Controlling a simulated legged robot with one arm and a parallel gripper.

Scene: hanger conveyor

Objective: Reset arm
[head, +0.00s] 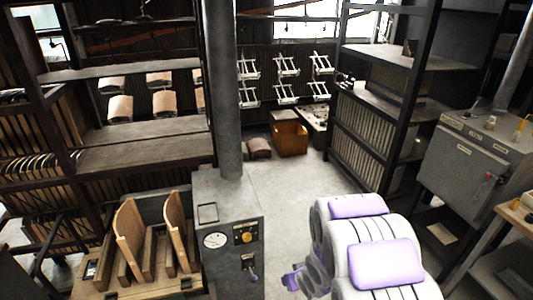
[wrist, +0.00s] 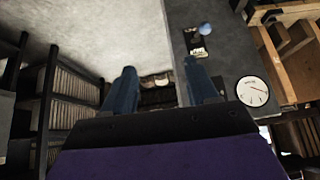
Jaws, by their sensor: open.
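My gripper (wrist: 160,90) shows in the wrist view with its two dark blue fingers apart and nothing between them. Behind the fingers are pale floor and the side of a grey control box. In the head view my white and purple arm is folded at the lower right, and the gripper's fingertips cannot be made out there. No object is held.
A grey control box (head: 228,240) with a gauge and lever stands at centre, beside a wooden rack (head: 150,245). Shelves (head: 130,140) line the left, more shelves (head: 400,95) the right. A grey cabinet (head: 465,165) stands right. An orange crate (head: 290,139) sits behind. Floor (head: 295,185) between is clear.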

